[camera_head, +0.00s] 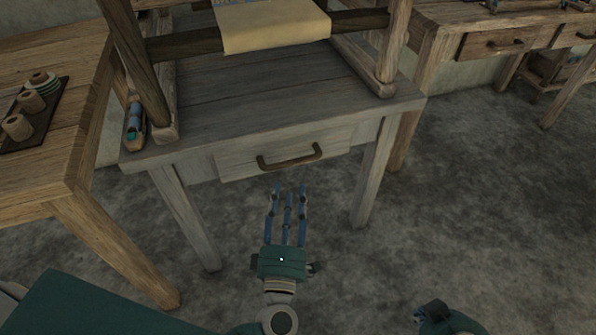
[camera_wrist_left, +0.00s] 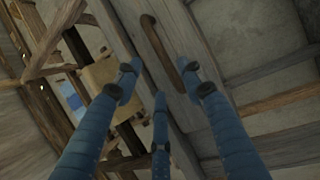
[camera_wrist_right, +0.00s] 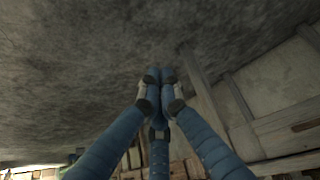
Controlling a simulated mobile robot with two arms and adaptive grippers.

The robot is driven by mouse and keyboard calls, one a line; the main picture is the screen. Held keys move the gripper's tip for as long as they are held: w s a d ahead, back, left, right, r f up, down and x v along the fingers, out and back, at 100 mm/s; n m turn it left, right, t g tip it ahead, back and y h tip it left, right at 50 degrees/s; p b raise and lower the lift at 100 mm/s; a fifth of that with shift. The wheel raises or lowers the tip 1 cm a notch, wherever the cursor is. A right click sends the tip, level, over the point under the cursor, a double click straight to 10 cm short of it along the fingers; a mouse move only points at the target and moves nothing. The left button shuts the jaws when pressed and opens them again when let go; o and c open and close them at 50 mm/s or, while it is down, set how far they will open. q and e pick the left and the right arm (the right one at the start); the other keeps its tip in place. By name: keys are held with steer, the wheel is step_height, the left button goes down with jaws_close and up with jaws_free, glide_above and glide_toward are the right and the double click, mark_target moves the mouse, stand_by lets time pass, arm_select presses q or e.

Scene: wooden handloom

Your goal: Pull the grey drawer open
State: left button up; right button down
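The grey drawer (camera_head: 235,167) sits under the grey table top and looks closed, its front about flush with the table frame. Its brown bar handle (camera_head: 290,158) runs across the front. My left gripper (camera_head: 289,188) is open and empty, its blue fingers pointing at the drawer just below the handle. In the left wrist view the handle (camera_wrist_left: 157,45) shows beyond the fingertips, near the right finger; contact cannot be made out. My right gripper is at the lower right of the head view, mostly cut off. In the right wrist view its fingertips (camera_wrist_right: 160,78) are together, with nothing visible between them.
A wooden loom frame with yellowish cloth (camera_head: 275,25) stands on the grey table (camera_head: 270,95). A wooden table (camera_head: 75,150) with a dark tray of spools is at the left. Another table with drawers (camera_head: 495,42) is at the back right. The floor at right is clear.

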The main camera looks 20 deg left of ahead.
mark_target(292, 164)
arm_select(q)
steer(key=x, duration=0.9)
steer(key=shift+b, duration=0.4)
steer(key=shift+w+a+r, duration=0.15)
steer(key=shift+w, duration=0.4)
arm_select(e)
steer(key=w+a+r+t, duration=0.1)
steer(key=w+r+t, duration=0.1)
steer(key=w, duration=0.3)
steer(key=shift+a+r+y, duration=0.35)
steer(key=shift+r+y, duration=0.05)
steer(key=shift+w, duration=0.1)
arm_select(q)
jaws_close()
